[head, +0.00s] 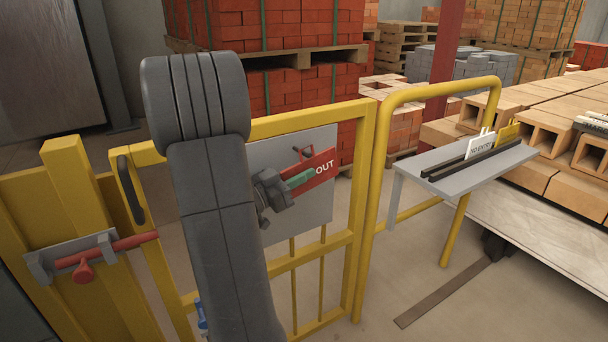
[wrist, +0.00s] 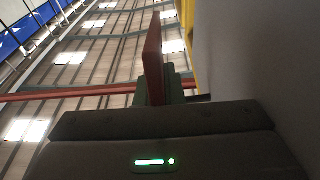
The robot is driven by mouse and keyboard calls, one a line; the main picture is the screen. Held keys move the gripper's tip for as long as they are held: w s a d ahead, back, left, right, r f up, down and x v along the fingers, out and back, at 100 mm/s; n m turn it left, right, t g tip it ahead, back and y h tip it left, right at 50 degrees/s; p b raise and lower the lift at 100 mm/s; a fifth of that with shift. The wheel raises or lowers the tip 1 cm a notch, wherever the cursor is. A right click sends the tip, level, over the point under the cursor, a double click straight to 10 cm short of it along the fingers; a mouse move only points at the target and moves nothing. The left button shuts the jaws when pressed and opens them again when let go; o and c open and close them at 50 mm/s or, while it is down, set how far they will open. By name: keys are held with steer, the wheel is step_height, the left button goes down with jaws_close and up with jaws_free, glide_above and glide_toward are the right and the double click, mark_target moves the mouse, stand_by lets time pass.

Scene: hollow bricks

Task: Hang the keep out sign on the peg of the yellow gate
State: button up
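The red keep out sign (head: 322,168) is in front of the grey panel of the yellow gate (head: 362,180) in the head view. Only "OUT" shows; my arm and gripper hide the rest. My gripper (head: 301,179) is shut on the sign, with green-grey fingers at its lower left part. A small red peg-like piece (head: 304,152) shows just above the sign's top edge. I cannot tell whether the sign touches it. In the wrist view the sign (wrist: 153,60) is seen edge-on between the fingers, beside the grey panel (wrist: 250,60).
A grey shelf (head: 410,166) at the right holds a white "NO ENTRY" sign (head: 478,146) and a yellow sign (head: 508,133) in black slots. A red latch bar (head: 130,243) sits on the gate's left.

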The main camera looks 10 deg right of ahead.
steer(key=o, duration=0.5)
steer(key=shift+w+a+f, duration=0.2)
steer(key=shift+w+f, duration=0.05)
steer(key=shift+w, duration=0.1)
steer(key=shift+t, duration=0.4)
steer(key=v, duration=0.7)
steer(key=shift+s+a+r, duration=0.2)
steer(key=shift+a+r, duration=0.05)
steer(key=shift+s+d+g, duration=0.1)
steer(key=shift+d+g, duration=0.05)
steer(key=shift+g, duration=0.25)
